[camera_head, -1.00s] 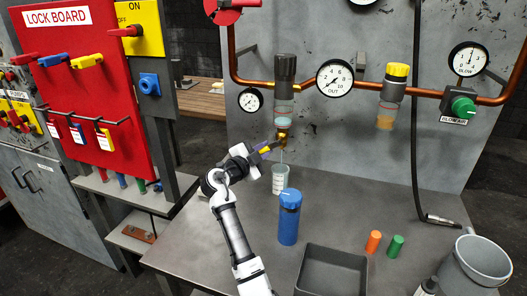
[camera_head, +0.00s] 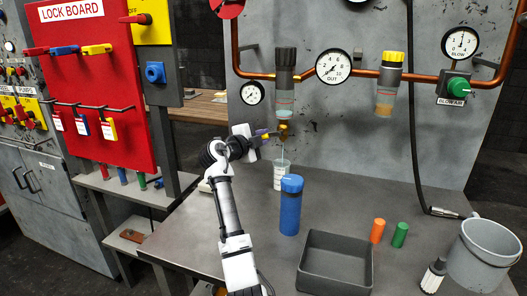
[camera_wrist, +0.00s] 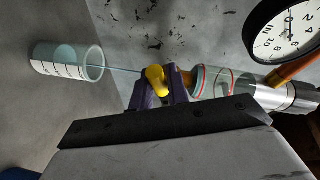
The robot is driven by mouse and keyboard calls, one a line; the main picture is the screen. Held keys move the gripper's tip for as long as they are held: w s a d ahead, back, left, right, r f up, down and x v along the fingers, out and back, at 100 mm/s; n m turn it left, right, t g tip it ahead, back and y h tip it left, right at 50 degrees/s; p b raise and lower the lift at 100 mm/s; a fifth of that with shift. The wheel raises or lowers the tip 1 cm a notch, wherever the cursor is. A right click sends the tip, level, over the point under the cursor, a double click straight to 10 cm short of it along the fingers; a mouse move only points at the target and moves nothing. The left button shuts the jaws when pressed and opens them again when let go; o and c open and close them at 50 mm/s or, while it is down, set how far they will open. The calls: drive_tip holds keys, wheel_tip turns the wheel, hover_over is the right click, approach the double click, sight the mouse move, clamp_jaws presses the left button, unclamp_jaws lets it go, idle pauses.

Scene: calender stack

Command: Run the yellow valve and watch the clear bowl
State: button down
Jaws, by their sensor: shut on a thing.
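The yellow valve (camera_head: 284,126) sits under the clear bowl (camera_head: 285,101), which hangs below a dark cap on the copper pipe. My gripper (camera_head: 266,135) is at the valve from the left. In the wrist view my gripper (camera_wrist: 157,92) is shut on the yellow valve (camera_wrist: 156,78), one finger on each side. The clear bowl (camera_wrist: 210,82) shows there with red rings and pale fluid. A thin stream runs from the valve into a marked clear cup (camera_head: 280,178), which also shows in the wrist view (camera_wrist: 88,64). The fluid level in the cup is hard to tell.
A blue cylinder (camera_head: 290,212) stands in front of the cup. A grey tray (camera_head: 335,281), orange (camera_head: 377,231) and green (camera_head: 400,235) pieces and a grey bucket (camera_head: 484,252) are to the right. The OUT gauge (camera_head: 334,67) hangs beside the bowl.

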drive_tip(key=shift+r+m+g+y+b, duration=0.15)
drive_tip(key=shift+r+m+y+b, duration=0.15)
drive_tip(key=shift+m+b, duration=0.4)
drive_tip(key=shift+r+m+g+y+b, duration=0.2)
drive_tip(key=shift+r+m+b, duration=0.15)
drive_tip(key=shift+m+b, duration=0.35)
drive_tip(key=c, duration=1.4)
unclamp_jaws()
drive_tip(key=shift+r, duration=0.1)
drive_tip(key=shift+f+b+v, duration=0.2)
drive_tip(key=shift+b+v, duration=0.9)
drive_tip(key=shift+v, duration=5.75)
drive_tip(key=shift+r, duration=0.1)
